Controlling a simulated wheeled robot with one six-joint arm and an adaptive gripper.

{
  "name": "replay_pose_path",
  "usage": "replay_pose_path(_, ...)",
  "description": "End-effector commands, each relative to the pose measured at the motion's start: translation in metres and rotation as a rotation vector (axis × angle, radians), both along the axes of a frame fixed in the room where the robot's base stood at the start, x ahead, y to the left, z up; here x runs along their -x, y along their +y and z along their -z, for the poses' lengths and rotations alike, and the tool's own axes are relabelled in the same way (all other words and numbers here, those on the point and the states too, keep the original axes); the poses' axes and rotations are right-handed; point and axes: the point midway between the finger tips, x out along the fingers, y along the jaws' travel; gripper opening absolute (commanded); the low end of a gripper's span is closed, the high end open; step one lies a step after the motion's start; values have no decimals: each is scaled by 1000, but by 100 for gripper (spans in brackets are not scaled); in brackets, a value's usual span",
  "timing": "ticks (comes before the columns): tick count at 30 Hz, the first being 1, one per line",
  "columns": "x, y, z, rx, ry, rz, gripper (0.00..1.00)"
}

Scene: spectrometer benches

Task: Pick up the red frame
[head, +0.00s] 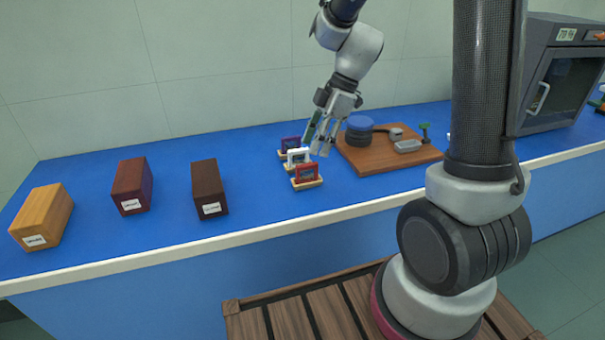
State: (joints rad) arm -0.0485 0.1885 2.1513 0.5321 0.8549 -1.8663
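The red frame (306,174) stands upright in a small pale wooden holder (308,184) on the blue bench top, the nearest of three such frames in a row. A white frame (297,157) stands just behind it, and a dark blue-purple frame (290,143) behind that. My gripper (317,146) points down above and slightly behind the red frame, to its upper right in the picture. Its fingers look apart, with nothing seen between them. It partly covers the area beside the white and purple frames. Whether it touches any frame cannot be told from this view.
Three labelled wooden blocks, orange (45,212), reddish (133,183) and dark brown (208,186), stand left. A grey oven (560,85) stands far right.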

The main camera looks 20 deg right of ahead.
Motion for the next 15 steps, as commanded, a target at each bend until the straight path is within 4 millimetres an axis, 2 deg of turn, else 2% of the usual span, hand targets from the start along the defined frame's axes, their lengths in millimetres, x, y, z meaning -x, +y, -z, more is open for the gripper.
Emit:
replay_pose_path(8, 2, 12, 28, 1, -5, -23, 38)
replay_pose_path(15, 6, 26, 61, 1, -4, -21, 38)
